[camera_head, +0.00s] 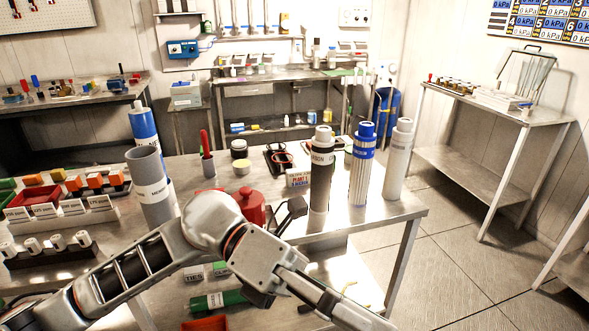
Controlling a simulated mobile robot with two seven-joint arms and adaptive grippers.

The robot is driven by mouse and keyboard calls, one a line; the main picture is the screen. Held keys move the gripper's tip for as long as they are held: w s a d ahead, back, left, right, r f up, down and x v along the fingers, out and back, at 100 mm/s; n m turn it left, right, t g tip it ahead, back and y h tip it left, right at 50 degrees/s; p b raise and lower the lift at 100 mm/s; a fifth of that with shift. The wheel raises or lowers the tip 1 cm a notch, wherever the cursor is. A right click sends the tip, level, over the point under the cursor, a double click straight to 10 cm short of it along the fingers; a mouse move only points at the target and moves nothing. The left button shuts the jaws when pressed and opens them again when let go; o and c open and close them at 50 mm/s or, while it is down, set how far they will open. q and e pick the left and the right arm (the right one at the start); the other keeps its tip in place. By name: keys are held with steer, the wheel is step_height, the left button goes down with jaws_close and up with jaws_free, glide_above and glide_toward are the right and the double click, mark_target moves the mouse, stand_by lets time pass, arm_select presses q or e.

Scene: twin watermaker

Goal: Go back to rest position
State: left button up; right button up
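My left arm (150,265) comes in from the lower left and crosses the front of the steel table (405,212). Its pale end part (262,258) lies in front of a red container (250,206), with dark parts beside it. Grey bars run from it to the lower right. I cannot make out clear fingertips or whether the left gripper is open or shut. I see nothing held. My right gripper is not in view.
Behind the arm stand a grey cylinder (150,180), a dark filter housing (321,175), a blue-topped one (362,160) and a white one (398,160). A green cylinder (215,300) lies below. Floor (450,265) is clear at right, before a side table (465,175).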

arm_select(q)
steer(key=w+a+r+n+t+h, duration=0.2)
steer(key=w+a+n+t+h, duration=0.1)
steer(key=w+n+t+h, duration=1.1)
steer(key=w+a+f+n+t+y, duration=0.3)
steer(key=a+f+n+t+y, duration=0.2)
steer(key=f+n+t+y, duration=0.45)
steer(key=w+a+f+n+t+y, duration=0.45)
steer(key=f+n, duration=0.25)
steer(key=n, duration=0.5)
steer(key=s+a+f+n+g+y, duration=0.1)
steer(key=s+a+f+n+y, duration=0.2)
steer(key=f, duration=0.5)
steer(key=a+f+n+g+y, duration=0.1)
steer(key=a+f+n+y, duration=0.3)
steer(key=f, duration=0.4)
steer(key=s+a+f+n+g+y, duration=0.1)
steer(key=s+a+f+g+y, duration=0.1)
steer(key=s+f, duration=0.5)
steer(key=s+a+f+n+g+y, duration=0.2)
steer(key=s+a+f+g, duration=0.1)
steer(key=s+a+f, duration=0.4)
step_height(320, 180, down, 3)
steer(key=shift+s+f+g, duration=0.1)
steer(key=shift+s+g, duration=0.05)
steer(key=shift+g, duration=0.25)
